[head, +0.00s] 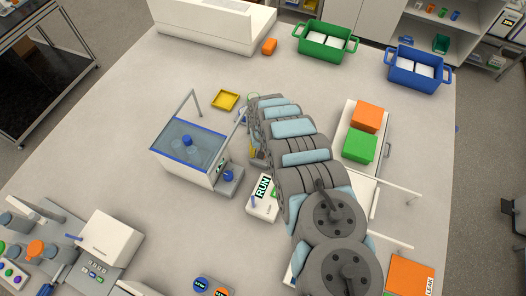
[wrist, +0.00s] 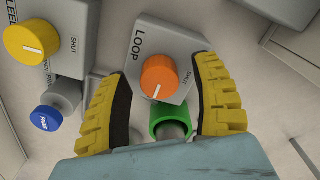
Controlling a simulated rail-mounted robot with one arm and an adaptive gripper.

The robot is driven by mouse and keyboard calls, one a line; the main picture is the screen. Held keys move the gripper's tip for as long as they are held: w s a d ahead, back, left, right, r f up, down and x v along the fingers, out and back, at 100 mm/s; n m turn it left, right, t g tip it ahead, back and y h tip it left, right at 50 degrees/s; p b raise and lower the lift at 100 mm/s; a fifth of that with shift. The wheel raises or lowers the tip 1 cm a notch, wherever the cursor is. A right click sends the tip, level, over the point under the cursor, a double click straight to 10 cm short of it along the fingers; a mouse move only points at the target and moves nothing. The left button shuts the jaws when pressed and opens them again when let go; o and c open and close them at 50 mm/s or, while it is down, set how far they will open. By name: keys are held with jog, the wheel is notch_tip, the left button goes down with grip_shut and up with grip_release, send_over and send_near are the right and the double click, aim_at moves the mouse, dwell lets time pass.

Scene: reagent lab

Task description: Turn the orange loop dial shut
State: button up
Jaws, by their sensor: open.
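The orange loop dial (wrist: 159,76) shows in the wrist view on a grey box (wrist: 143,38) marked LOOP. A white line on the dial slants toward its lower left, and the word SHUT is printed to the dial's right. My gripper (wrist: 158,80) is open, with one yellow ribbed finger on each side of the dial. Gaps show between the fingers and the dial, and nothing is held. In the head view my arm covers the middle right of the bench, and I cannot make out the loop dial there.
A green ring (wrist: 169,118) around a grey pipe sits just below the dial. A yellow dial (wrist: 31,42) and a blue PRIME button (wrist: 46,118) are to the left. In the head view, a water bath (head: 190,150) and a RUN box (head: 263,195) stand near my arm.

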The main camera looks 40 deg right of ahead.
jog(key=shift+s+f, duration=0.1)
jog(key=shift+f, duration=0.15)
grip_shut()
